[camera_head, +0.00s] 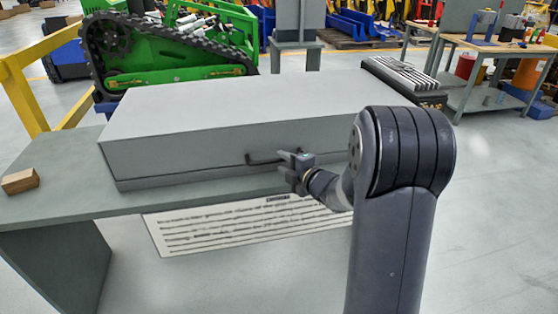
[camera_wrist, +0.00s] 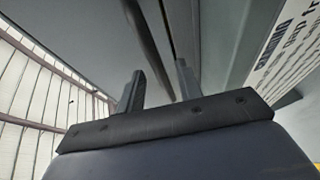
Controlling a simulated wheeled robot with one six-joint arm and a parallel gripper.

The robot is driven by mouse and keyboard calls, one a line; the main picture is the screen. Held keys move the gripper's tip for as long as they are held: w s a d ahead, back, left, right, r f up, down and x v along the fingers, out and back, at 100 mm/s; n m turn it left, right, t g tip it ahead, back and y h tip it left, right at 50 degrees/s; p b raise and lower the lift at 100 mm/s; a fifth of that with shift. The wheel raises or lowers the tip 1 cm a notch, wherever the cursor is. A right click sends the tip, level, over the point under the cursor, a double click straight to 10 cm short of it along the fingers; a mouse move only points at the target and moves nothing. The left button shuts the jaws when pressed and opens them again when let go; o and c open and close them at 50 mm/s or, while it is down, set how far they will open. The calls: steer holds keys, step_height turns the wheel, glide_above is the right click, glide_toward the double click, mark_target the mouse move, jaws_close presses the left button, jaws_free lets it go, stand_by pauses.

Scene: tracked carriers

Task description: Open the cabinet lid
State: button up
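The cabinet (camera_head: 220,110) is a long, flat grey box lying on a grey-green table, and its lid looks shut. A dark bar handle (camera_head: 264,159) sticks out from its front face. My gripper (camera_head: 296,160) is at the right end of the handle, in front of the cabinet. In the wrist view my gripper (camera_wrist: 160,82) has its two fingers apart, with a clear gap and nothing clamped. The handle bar (camera_wrist: 146,40) runs down from the top towards that gap. Whether its end lies between the fingers or just beyond them I cannot tell.
A wooden block (camera_head: 20,181) lies at the table's left end. A dark ribbed object (camera_head: 403,80) stands behind the cabinet's right end. A printed sign (camera_head: 250,224) hangs below the table's front edge (camera_head: 100,210). A green tracked machine (camera_head: 180,55) stands behind.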

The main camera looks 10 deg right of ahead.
steer(key=shift+x, duration=1.4)
steer(key=shift+c, duration=0.2)
jaws_close()
